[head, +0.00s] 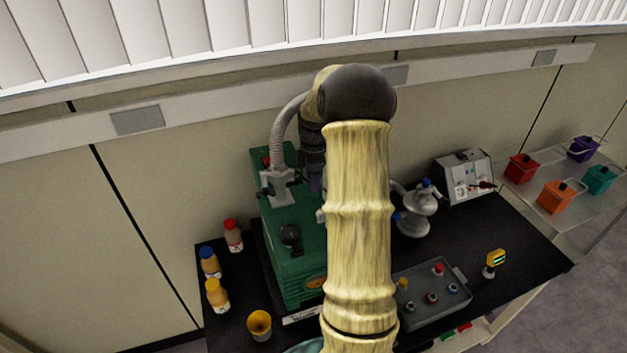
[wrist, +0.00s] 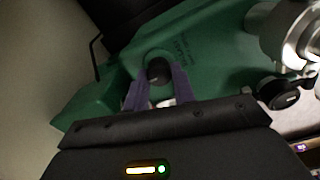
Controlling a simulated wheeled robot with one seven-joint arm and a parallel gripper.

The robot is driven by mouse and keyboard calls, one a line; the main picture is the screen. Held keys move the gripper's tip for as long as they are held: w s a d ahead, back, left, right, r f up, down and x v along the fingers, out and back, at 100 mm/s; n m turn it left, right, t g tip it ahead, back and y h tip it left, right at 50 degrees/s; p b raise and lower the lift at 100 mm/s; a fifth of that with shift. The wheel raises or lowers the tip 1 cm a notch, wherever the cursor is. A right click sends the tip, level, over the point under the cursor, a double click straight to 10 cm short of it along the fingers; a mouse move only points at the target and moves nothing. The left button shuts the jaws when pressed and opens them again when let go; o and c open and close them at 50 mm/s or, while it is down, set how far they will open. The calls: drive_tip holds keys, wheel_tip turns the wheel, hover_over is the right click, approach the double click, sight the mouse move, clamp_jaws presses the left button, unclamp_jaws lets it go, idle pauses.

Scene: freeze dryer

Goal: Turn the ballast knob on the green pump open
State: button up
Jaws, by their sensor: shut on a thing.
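The green pump (head: 300,262) stands on the black bench, left of my arm in the head view. Its green body also fills much of the wrist view (wrist: 215,65). In the wrist view, a round black knob (wrist: 158,68) on the pump sits between the purple fingers of my gripper (wrist: 157,80), which is shut on it. Its pointing direction cannot be made out. In the head view my arm hides most of the gripper and the gripped knob. Another black knob-like part (head: 291,236) shows on the pump's top.
A grey hose (head: 285,128) rises from a metal fitting on the pump. Bottles (head: 217,295) and a yellow cup (head: 259,325) stand left of the pump. A grey tray (head: 440,300) and glassware (head: 415,215) are on the right.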

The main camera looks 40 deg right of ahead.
drive_tip(key=shift+d+m, duration=0.1)
drive_tip(key=shift+m, duration=0.7)
drive_tip(key=shift+d+m, duration=0.25)
drive_tip(key=shift+m, duration=0.55)
drive_tip(key=shift+a+m, duration=0.1)
drive_tip(key=shift+m, duration=1.7)
drive_tip(key=shift+s, duration=0.1)
drive_tip(key=o, duration=1)
drive_tip(key=shift+s, duration=0.15)
drive_tip(key=shift+w+a, duration=0.1)
drive_tip(key=shift+w, duration=0.1)
